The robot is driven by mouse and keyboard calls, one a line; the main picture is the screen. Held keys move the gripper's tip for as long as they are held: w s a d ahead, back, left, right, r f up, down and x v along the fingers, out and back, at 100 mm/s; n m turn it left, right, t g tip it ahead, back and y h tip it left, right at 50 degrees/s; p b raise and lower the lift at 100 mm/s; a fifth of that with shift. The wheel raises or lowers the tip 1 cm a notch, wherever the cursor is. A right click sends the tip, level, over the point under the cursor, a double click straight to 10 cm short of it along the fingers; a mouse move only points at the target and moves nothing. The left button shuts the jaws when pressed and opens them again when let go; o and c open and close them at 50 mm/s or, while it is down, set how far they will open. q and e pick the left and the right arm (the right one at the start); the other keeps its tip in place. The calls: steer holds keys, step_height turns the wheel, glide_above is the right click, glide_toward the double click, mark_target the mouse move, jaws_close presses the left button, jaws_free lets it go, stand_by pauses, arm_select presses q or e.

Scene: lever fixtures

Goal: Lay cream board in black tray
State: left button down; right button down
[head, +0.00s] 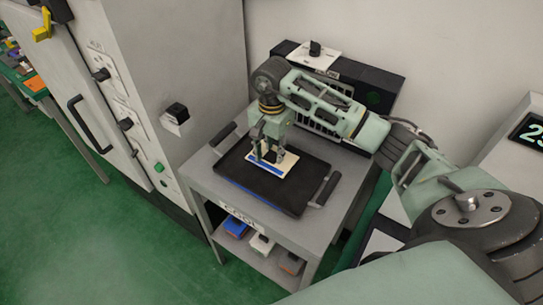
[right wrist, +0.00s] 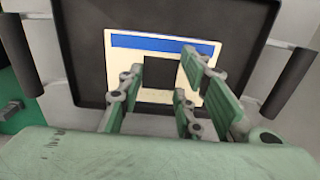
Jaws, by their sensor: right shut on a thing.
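The cream board (head: 287,164) has a blue stripe along one edge and a black square block in its middle. It is over the floor of the black tray (head: 290,199), inside the rim as seen from above. My right gripper (head: 268,156) points down and is shut on the board at its black block. In the right wrist view the board (right wrist: 122,62) looks flat and roughly square to the tray (right wrist: 255,45), with the fingers (right wrist: 162,74) on either side of the block. I cannot tell whether the board touches the tray floor. My left gripper is not in view.
The tray has two dark side handles and sits on a grey cart (head: 197,176) with small boxes on its lower shelf. A tall grey cabinet (head: 190,75) stands to the left. A dark vented unit (head: 378,88) stands behind. Green floor is clear at lower left.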

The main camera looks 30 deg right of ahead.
mark_target(272, 157)
step_height(272, 157, down, 3)
steer(key=shift+f+p, duration=0.1)
steer(key=shift+p, duration=0.65)
steer(key=shift+f, duration=0.4)
steer(key=shift+f, duration=0.1)
steer(key=c, duration=1.3)
jaws_free()
steer(key=shift+o, duration=0.2)
